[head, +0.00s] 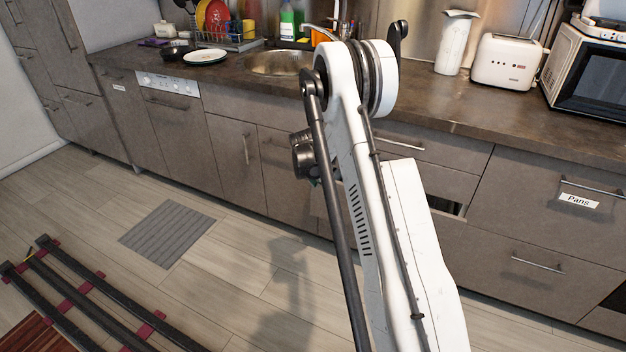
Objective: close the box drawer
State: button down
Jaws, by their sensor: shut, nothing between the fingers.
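The cabinet front in the head view has several drawers, and no label names a box drawer. To the right of my white arm, a drawer front (447,184) sits under the worktop, with a bar handle at its upper left. A dark gap (448,206) shows below this front, partly hidden by my arm. I cannot tell whether the gap belongs to an open drawer. My gripper's fingers are not visible. A dark part at the end of my arm shows left of the white link, in front of the cabinets.
A drawer labelled Pans (579,201) is at the right, with another drawer (528,262) below it. The worktop (440,108) holds a toaster (507,61), a microwave (590,75) and a white jug (455,42).

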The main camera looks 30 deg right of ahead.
aim_at(323, 187)
jog(key=w+d, duration=0.1)
jog(key=d+f+b, duration=0.1)
jog(key=w+d+f, duration=0.1)
jog(key=d, duration=0.1)
jog(key=shift+w+d+f, duration=0.1)
jog(key=shift+w+f, duration=0.15)
jog(key=shift+w, duration=0.05)
